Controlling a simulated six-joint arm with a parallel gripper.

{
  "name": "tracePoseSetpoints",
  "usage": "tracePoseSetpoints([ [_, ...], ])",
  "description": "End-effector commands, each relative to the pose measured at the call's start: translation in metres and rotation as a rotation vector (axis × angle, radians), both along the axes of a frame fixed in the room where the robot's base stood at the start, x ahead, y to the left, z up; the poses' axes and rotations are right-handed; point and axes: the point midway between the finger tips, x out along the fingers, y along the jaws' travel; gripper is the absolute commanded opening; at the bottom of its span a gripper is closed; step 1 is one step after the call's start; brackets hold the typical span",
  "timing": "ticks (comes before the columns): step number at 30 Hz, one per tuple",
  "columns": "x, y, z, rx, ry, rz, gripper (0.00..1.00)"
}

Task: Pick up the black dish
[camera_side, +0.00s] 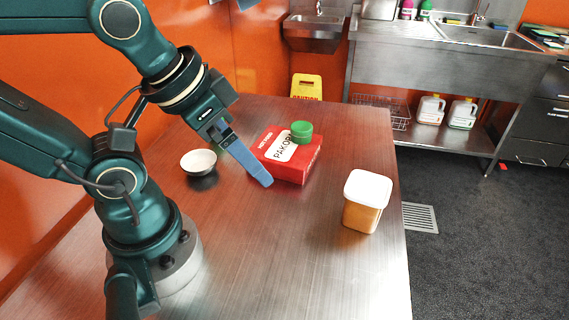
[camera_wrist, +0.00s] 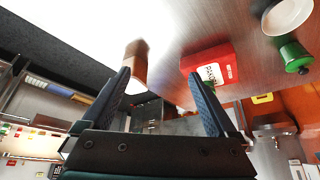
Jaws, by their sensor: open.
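A small round dish (camera_side: 198,160) with a pale, nearly white inside stands on the metal table, left of my gripper in the side view. A dark patch lies just below its rim; I cannot tell whether this is its outside, a second dish or shadow. The pale dish also shows at the top right of the wrist view (camera_wrist: 288,14). No plainly black dish stands out. My gripper (camera_side: 264,181) points down and right over the table in front of the red box, apart from the dish. In the wrist view its fingers (camera_wrist: 160,76) are spread with nothing held.
A red pakora box (camera_side: 290,168) lies beside my gripper. A green round thing (camera_side: 301,133) is at the box's far edge, seemingly on it. A white-lidded orange tub (camera_side: 364,212) stands near the table's right edge. The front of the table is clear.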

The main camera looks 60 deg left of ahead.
Motion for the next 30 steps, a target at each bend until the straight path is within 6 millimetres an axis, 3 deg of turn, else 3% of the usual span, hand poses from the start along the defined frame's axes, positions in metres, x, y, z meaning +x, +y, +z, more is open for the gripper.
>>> tracePoseSetpoints([
  [10,0.000,0.000,0.000,0.000,0.000,0.000,0.93],
  [11,0.000,0.000,0.000,0.000,0.000,0.000,0.89],
  [13,0.000,0.000,0.000,0.000,0.000,0.000,0.63],
  [14,0.000,0.000,0.000,0.000,0.000,0.000,0.59],
  [24,0.000,0.001,-0.002,0.008,0.015,-0.002,0.59],
  [30,-0.006,0.016,-0.026,0.103,0.191,-0.027,0.59],
])
